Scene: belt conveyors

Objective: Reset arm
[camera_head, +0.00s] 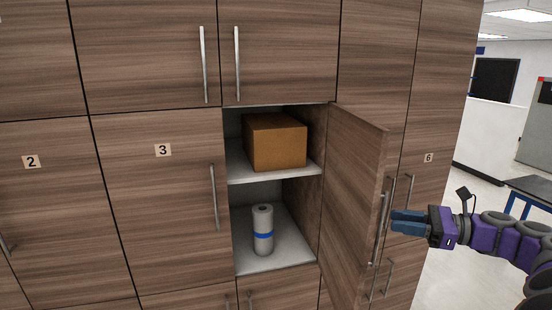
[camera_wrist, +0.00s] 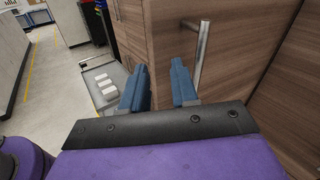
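My gripper (camera_head: 396,222) is at the right in the head view, beside the handle (camera_head: 383,222) of an open cabinet door (camera_head: 350,190). In the wrist view my gripper (camera_wrist: 160,88) has its two blue fingers apart, with nothing between them. The door handle (camera_wrist: 201,55) stands just beyond the right finger. I cannot tell whether the finger touches it.
The open compartment holds a brown box (camera_head: 275,141) on its upper shelf and a white roll with a blue band (camera_head: 262,230) below. Closed wooden cabinets (camera_head: 160,200) fill the left. Open floor and a table (camera_head: 530,190) lie at the right.

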